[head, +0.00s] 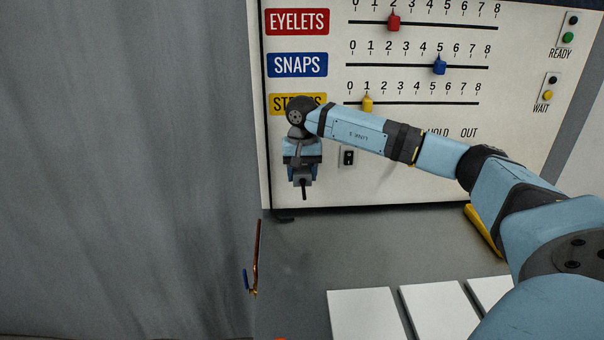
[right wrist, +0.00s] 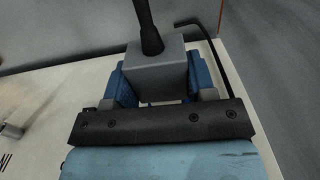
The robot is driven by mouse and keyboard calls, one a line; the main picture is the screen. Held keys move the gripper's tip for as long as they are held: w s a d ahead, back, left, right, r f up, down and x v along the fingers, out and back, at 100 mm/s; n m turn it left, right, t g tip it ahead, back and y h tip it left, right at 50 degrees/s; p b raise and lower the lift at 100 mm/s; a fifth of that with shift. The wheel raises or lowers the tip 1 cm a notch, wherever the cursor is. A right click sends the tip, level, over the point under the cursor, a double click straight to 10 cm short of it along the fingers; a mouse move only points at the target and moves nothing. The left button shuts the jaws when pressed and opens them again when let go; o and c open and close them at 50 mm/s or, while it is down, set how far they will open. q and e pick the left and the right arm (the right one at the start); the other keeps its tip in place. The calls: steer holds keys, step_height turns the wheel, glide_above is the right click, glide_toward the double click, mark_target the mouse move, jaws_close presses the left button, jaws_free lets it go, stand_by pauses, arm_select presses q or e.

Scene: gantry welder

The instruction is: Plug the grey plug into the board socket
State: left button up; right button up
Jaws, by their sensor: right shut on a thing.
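The grey plug (right wrist: 157,64) is between the blue fingers of my right gripper (right wrist: 158,85) in the right wrist view, with a thick black cable leaving its back. In the head view my right gripper (head: 302,160) is at the lower left of the white board (head: 420,95), shut on the plug (head: 301,181), whose cable end faces me. The plug's front side is turned toward the board and hidden. I cannot make out the socket; the gripper and arm cover that part of the board. Whether the plug touches the board cannot be told. My left gripper is not in view.
A small black fitting (head: 348,157) sits on the board just right of the gripper. Sliders (head: 394,22) and colored labels (head: 297,65) are above. A grey curtain (head: 120,150) hangs close at left. White panels (head: 362,312) lie below at right.

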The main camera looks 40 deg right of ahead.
steer(key=shift+w, duration=0.1)
stand_by(0.3)
steer(key=shift+w+d, duration=0.25)
steer(key=shift+w+d, duration=0.95)
steer(key=shift+w, duration=0.15)
steer(key=o, duration=1)
step_height(320, 180, up, 14)
steer(key=shift+f+b, duration=0.1)
steer(key=shift+b, duration=0.7)
